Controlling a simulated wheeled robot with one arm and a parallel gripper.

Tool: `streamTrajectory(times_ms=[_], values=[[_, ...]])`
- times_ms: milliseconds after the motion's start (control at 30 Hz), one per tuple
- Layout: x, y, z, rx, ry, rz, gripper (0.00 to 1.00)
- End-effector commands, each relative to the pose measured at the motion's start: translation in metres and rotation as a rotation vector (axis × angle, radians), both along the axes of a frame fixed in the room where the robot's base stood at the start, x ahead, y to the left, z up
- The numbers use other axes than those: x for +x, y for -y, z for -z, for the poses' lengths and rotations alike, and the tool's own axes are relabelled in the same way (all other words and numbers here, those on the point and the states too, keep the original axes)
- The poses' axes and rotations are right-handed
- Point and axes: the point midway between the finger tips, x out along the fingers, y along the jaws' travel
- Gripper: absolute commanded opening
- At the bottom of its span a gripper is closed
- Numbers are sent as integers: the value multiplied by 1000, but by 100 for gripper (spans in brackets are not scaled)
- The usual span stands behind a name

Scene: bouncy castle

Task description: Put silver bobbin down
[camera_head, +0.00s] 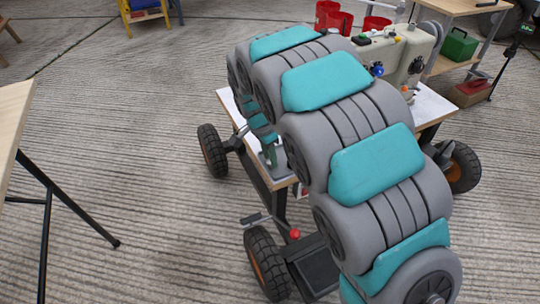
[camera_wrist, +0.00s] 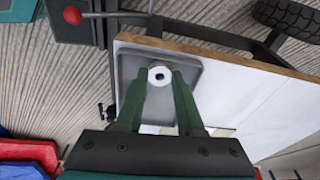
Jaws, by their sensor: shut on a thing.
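My gripper (camera_wrist: 161,82) points down with its two green fingers shut on the silver bobbin (camera_wrist: 160,75), a small pale ring with a dark centre hole. The bobbin shows between the fingertips in the wrist view. It is over a grey square tray (camera_wrist: 192,72) at the corner of the white-topped table; I cannot tell whether it touches the tray. In the head view my gripper (camera_head: 269,152) is at the table's near left corner, just above the tray (camera_head: 281,170). The bobbin cannot be made out there.
My arm covers much of the white table (camera_head: 433,104). A beige sewing machine (camera_head: 412,52) and red cups (camera_head: 338,21) stand at its back. The table has large black wheels (camera_head: 267,262). A wooden tabletop (camera_head: 12,115) is at the left; open floor lies between.

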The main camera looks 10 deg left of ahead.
Motion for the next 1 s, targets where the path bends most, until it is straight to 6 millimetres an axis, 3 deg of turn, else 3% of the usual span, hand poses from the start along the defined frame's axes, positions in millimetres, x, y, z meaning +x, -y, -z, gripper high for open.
streamTrajectory(times_ms=[367,400,600,667,1000], values=[[0,0,6,0,1,0,0],[0,0,7,-1,1,0,38],[0,1,6,-1,1,0,60],[0,0,6,-1,1,0,67],[0,0,0,1,2,0,67]])
